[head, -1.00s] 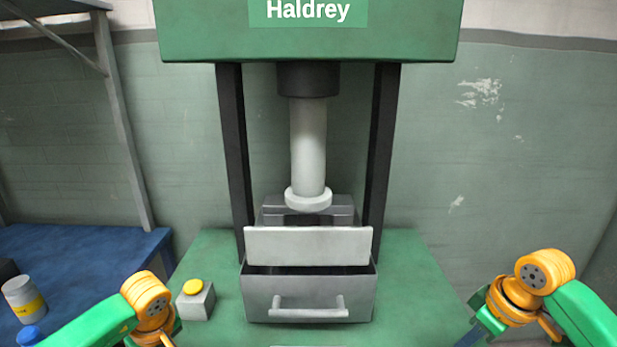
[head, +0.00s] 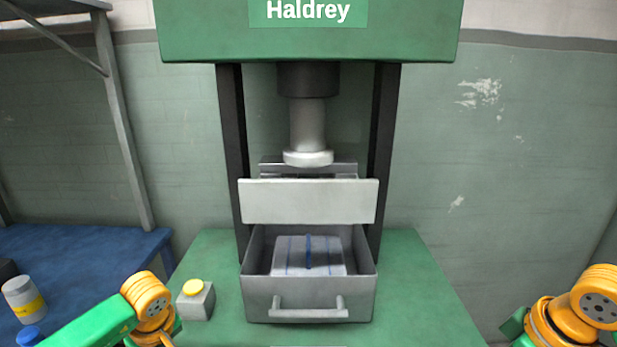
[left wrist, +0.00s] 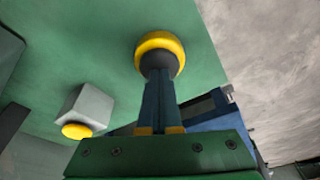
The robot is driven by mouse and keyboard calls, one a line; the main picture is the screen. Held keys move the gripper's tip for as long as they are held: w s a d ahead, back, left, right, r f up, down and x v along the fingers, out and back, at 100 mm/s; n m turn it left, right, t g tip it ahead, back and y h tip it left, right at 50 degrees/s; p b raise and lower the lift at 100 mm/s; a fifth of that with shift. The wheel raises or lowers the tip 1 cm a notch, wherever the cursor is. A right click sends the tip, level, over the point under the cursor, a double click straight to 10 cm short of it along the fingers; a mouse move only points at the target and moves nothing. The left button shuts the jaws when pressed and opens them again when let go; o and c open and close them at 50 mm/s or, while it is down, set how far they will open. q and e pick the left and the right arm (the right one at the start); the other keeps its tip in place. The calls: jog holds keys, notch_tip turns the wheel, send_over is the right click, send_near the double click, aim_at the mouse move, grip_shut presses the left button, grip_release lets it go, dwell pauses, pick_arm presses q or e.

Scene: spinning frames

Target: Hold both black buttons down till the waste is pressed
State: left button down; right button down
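One black button (left wrist: 160,62) with a yellow ring shows in the left wrist view. My left gripper (left wrist: 158,78) is shut, its fingertips at the black button; I cannot tell how far it is pressed. The other black button is not in view. The press ram (head: 308,140) is raised well above the grey drawer (head: 309,300). The waste, a pale bundle (head: 290,256) with blue bands, sits in the drawer under the raised pale guard plate (head: 308,202).
A grey box with a yellow button (head: 193,288) stands left of the drawer; it also shows in the left wrist view (left wrist: 78,130). A blue table (head: 80,255) at left holds a white and yellow can (head: 24,299). The green bench (head: 425,295) is clear right of the drawer.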

pick_arm(q)
jog(key=shift+r, duration=0.1)
jog(key=shift+w+a+v, duration=0.1)
jog(key=shift+a+v, duration=0.1)
jog(key=shift+v, duration=0.75)
jog(key=shift+w+a+v, duration=0.15)
jog(key=shift+a+v, duration=0.05)
jog(key=shift+v, duration=0.75)
jog(key=shift+w+a+v, duration=0.1)
jog(key=shift+a+v, duration=0.1)
jog(key=shift+v, duration=0.7)
jog(key=shift+r, duration=0.2)
jog(key=s+r, duration=0.3)
jog(key=s, duration=0.4)
